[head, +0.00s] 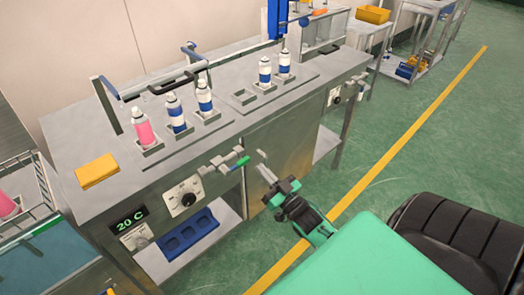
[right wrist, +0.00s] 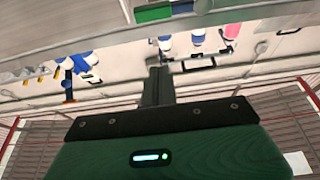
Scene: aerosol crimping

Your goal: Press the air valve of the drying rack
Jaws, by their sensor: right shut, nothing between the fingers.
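The air valve (head: 221,164) is a grey pipe fitting with a green handle (head: 241,162) on the front of the metal bench (head: 82,203). My right gripper (head: 262,161) is shut and empty, just right of the green handle and apparently apart from it. Its closed dark fingers (right wrist: 157,82) also show in the right wrist view. A green part (right wrist: 155,13) at the top edge there looks like the valve handle. Several bottles, such as a pink one (head: 144,127) and a blue and white one (head: 176,115), stand upright in sockets on the bench. My left gripper is out of view.
A yellow block (head: 97,170) lies on the bench's left end. A temperature display (head: 127,221) and a dial (head: 187,199) are on its front. A blue tray (head: 188,233) sits on the shelf below.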

